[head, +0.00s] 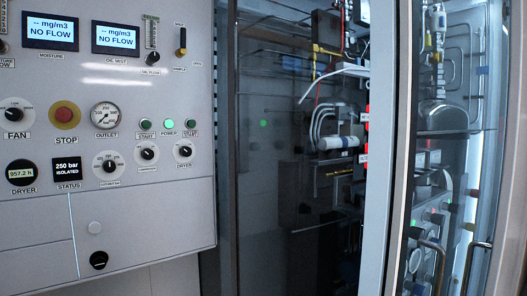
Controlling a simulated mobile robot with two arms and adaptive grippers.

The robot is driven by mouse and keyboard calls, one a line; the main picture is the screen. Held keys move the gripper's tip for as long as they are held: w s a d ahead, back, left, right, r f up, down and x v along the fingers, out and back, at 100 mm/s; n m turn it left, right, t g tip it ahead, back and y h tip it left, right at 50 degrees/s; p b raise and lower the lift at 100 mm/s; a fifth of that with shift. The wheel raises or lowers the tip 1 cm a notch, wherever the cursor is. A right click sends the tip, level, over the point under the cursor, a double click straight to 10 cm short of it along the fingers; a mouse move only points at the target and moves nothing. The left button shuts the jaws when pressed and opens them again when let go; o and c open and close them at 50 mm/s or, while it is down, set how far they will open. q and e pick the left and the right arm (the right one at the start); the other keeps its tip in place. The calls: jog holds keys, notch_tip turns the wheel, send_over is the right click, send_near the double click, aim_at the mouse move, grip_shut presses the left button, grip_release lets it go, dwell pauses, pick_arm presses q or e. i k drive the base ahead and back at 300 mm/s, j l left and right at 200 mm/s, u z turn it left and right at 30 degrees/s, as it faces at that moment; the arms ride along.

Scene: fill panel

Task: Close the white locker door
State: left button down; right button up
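A tall locker stands right of the control panel. A door with a pale upright frame (378,200) and a glass pane stands at the right and looks swung open, edge towards me. Curved metal handles (440,262) show low on its right side. Left of the frame is a dark, glass-like area (270,190) with pipes, wires and a white cylinder (338,142); I cannot tell how much of this is reflection. The door's bottom is cut off. Neither of my grippers is in view.
A grey control panel (140,210) fills the left, with two lit displays, dials, a red stop button (65,114) and several knobs. Its right edge is close to the locker. The floor is not in view.

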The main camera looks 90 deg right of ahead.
aim_at(506, 248)
jog(key=i+l+z, duration=0.1)
jog(key=z, duration=2.85)
jog(key=i+j+z, duration=0.1)
jog(key=z, duration=0.3)
jog(key=i+j+z, duration=0.1)
jog(key=z, duration=0.35)
jog(key=j+z, duration=0.25)
jog(key=z, duration=0.15)
jog(key=i+j+z, duration=0.1)
jog(key=z, duration=0.35)
jog(key=j, duration=0.1)
